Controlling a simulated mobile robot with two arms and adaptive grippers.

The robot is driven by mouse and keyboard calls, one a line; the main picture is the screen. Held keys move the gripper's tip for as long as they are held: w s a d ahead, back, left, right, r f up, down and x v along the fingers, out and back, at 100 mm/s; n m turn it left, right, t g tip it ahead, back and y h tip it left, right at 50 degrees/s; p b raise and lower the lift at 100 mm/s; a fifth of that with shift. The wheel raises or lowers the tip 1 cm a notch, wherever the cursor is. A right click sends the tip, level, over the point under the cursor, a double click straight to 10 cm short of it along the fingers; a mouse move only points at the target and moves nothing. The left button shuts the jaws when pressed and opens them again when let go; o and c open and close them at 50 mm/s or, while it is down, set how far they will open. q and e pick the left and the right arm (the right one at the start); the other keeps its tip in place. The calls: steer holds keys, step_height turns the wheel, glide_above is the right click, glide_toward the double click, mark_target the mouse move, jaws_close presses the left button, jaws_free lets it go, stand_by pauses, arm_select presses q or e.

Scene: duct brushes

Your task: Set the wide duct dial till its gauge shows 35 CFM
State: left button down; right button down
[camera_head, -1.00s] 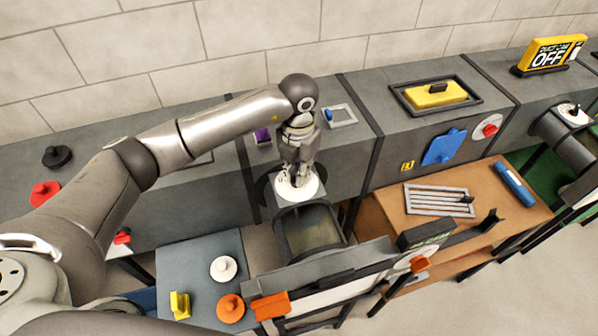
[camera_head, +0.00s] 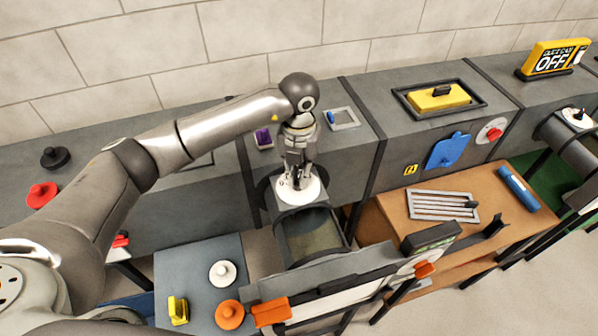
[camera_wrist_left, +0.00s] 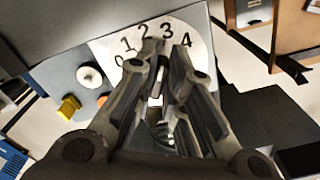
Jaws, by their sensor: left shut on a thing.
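The wide duct dial is a white disc (camera_head: 311,190) on top of the wide duct's end, below the centre of the head view. In the left wrist view the dial face (camera_wrist_left: 110,46) shows black numerals 0 to 4 in an arc. My left gripper (camera_head: 295,182) points down onto the dial, shut on its knob. The fingers (camera_wrist_left: 158,88) hide most of the knob and pointer, so the setting cannot be read. A dark box with a faint greenish display (camera_head: 432,237) stands right of the duct; its figures are too small to read. My right gripper is out of view.
A grey table (camera_head: 195,262) at lower left holds a white knob (camera_head: 223,272), an orange knob (camera_head: 229,314) and a yellow piece (camera_head: 178,310). A brown bench (camera_head: 395,208) with a grille (camera_head: 440,205) is at right. A yellow OFF sign (camera_head: 553,60) stands far right.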

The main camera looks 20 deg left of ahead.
arm_select(q)
steer(key=c, duration=1.5)
jaws_free()
step_height(320, 180, up, 12)
steer(key=shift+r, duration=0.1)
